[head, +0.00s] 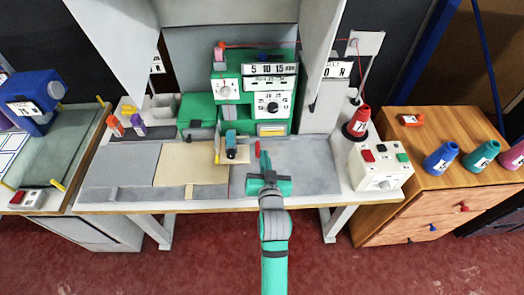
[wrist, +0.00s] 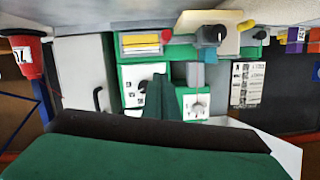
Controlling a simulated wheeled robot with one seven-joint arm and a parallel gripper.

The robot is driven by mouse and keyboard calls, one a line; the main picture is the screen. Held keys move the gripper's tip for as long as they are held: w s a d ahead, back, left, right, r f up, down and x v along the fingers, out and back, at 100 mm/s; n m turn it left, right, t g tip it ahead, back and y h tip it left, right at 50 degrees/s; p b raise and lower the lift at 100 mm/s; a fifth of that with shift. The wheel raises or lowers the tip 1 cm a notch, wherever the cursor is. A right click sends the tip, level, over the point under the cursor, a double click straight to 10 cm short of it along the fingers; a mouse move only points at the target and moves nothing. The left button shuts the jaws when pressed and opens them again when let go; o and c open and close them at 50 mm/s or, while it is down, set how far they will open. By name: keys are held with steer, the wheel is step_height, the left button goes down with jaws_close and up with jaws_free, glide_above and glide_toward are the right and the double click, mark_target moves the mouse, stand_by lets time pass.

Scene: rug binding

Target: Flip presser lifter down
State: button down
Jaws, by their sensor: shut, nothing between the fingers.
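The green sewing machine (head: 240,95) stands at the back of the work table; it shows upside down in the wrist view (wrist: 128,75). A small lever with a red knob (head: 257,149), perhaps the presser lifter, sits low on the machine's front, below the yellow panel; its red knob also shows in the wrist view (wrist: 166,36). Whether it is up or down I cannot tell. My gripper (head: 265,156) is shut and empty, pointing at the machine just in front of and right of this knob. In the wrist view the closed fingers (wrist: 168,98) cover part of the machine's front.
A blue-and-black presser part (head: 231,146) stands over a beige plate left of my gripper. A red thread cone (head: 358,122) and a white control box (head: 381,165) are at right. The grey tabletop (head: 310,165) right of my gripper is clear.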

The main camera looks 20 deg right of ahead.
steer(key=v, duration=0.3)
steer(key=shift+s+r, duration=0.15)
steer(key=shift+s, duration=0.15)
steer(key=shift+a, duration=0.15)
steer(key=s+a+f+n+y, duration=0.1)
steer(key=s+a+f+n, duration=0.1)
steer(key=s+a+f, duration=0.35)
steer(key=s+a+f+n+y, duration=0.1)
steer(key=s+a+f, duration=0.2)
steer(key=s+a, duration=0.5)
steer(key=s+a+r+n+y, duration=0.1)
steer(key=s+a, duration=0.2)
steer(key=s, duration=0.6)
steer(key=s+a+r+n+t+y, duration=0.1)
steer(key=s+a+r, duration=0.1)
steer(key=s, duration=0.7)
steer(key=shift+a+n+y, duration=0.3)
steer(key=shift+a+n, duration=0.1)
steer(key=shift+a, duration=0.45)
steer(key=shift+s+d, duration=0.15)
